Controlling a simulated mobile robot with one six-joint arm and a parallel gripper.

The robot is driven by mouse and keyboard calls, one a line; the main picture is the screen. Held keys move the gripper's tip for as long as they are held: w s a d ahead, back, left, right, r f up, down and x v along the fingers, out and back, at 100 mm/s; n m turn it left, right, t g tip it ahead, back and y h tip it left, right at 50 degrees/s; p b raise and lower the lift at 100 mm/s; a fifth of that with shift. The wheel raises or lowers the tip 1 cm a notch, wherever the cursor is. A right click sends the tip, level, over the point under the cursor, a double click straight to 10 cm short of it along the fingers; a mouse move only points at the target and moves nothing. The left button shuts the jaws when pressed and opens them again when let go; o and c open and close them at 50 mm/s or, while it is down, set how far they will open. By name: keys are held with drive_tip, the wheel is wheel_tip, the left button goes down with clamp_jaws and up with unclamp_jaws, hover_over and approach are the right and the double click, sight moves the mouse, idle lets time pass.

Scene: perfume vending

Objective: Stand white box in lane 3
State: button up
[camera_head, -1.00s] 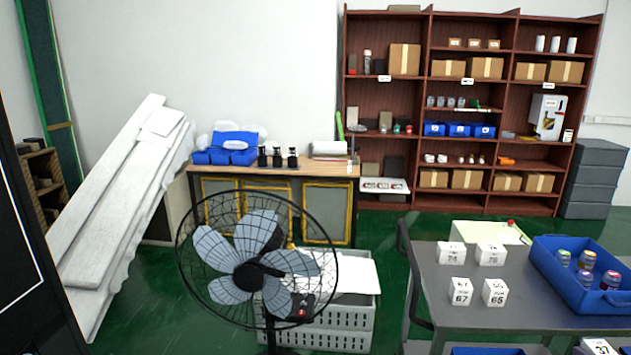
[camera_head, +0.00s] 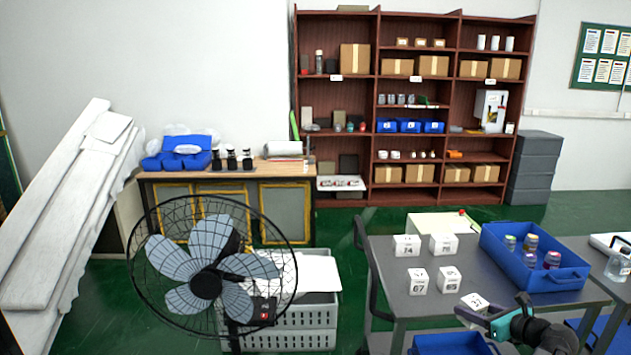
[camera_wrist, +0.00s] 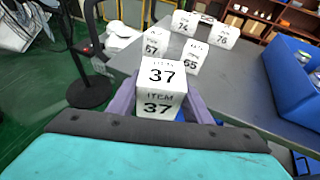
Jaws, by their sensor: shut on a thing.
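A white box marked 37 (camera_wrist: 160,88) is between the two fingers of my gripper (camera_wrist: 160,104) in the wrist view, with its top and front faces showing. In the head view, my gripper (camera_head: 488,318) is at the lower right, with the white box (camera_head: 474,302) at its tip, over the near part of the grey table (camera_head: 385,283). Whether the box clears the tabletop is hard to tell. No lane shows in either current view.
White boxes 74 (camera_head: 407,245), 76 (camera_head: 443,244), 67 (camera_head: 418,281) and 65 (camera_head: 448,280) stand on the table. A blue bin (camera_head: 550,283) with bottles is at its right. A caged fan (camera_head: 207,285) and grey crate (camera_head: 290,342) stand left, on green floor.

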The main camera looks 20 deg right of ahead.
drive_tip(key=w+a+n+g+y, duration=0.1)
drive_tip(key=w+a+n+y, duration=0.1)
drive_tip(key=w+a, duration=0.45)
drive_tip(key=w+a+n+y, duration=0.2)
drive_tip(key=w+a, duration=0.1)
drive_tip(key=a, duration=0.7)
drive_tip(key=w+a+n+g+y, duration=0.1)
drive_tip(key=w+a+n+y, duration=0.1)
drive_tip(key=w+a, duration=0.45)
drive_tip(key=w+a+r+n+g+y, duration=0.1)
drive_tip(key=a+n+g+y, duration=0.2)
drive_tip(key=a, duration=2.4)
drive_tip(key=shift+a+n+g+y, duration=0.2)
drive_tip(key=shift+n+g+y, duration=0.1)
drive_tip(key=shift+n+y, duration=0.55)
